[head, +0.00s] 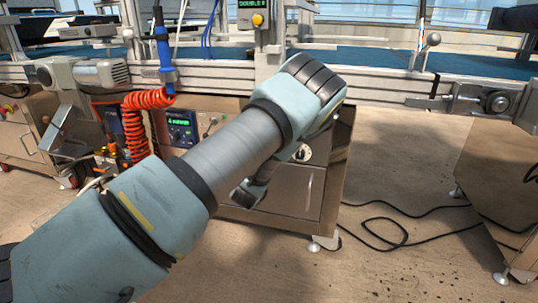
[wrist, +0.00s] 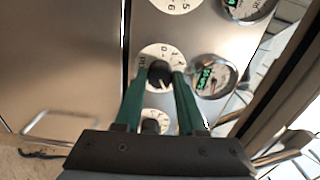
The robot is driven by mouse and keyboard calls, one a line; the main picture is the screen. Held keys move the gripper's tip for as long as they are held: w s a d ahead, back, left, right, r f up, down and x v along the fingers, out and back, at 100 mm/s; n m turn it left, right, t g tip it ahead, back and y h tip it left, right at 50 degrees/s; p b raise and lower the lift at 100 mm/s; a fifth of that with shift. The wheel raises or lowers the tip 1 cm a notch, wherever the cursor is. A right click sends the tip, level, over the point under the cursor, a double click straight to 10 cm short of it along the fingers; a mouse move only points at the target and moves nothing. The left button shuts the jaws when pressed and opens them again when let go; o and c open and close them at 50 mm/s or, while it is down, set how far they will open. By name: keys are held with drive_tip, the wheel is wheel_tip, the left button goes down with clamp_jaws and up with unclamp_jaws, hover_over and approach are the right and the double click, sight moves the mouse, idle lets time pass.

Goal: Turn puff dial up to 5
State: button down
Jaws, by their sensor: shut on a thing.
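In the wrist view, my gripper (wrist: 160,77) has its two green fingers on either side of a black dial knob (wrist: 159,71), shut on it. The knob sits on a round white numbered dial face (wrist: 154,49) on a steel panel. A 0 shows near the top of the face; other marks are partly hidden by the fingers, and the knob's exact setting is hard to read. I cannot read a clear label naming this dial.
Another numbered dial (wrist: 175,4) is above and a smaller one (wrist: 152,126) below. A gauge with a green readout (wrist: 213,76) is close to the right finger. In the head view, a steel cabinet (head: 312,190) stands under the rail, with a black cable (head: 390,222) on the floor.

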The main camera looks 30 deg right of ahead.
drive_tip(key=c, duration=0.5)
unclamp_jaws()
drive_tip(key=shift+s, duration=0.1)
drive_tip(key=p+v, duration=0.1)
drive_tip(key=v, duration=0.9)
drive_tip(key=shift+s+a+p, duration=0.25)
drive_tip(key=shift+p, duration=0.15)
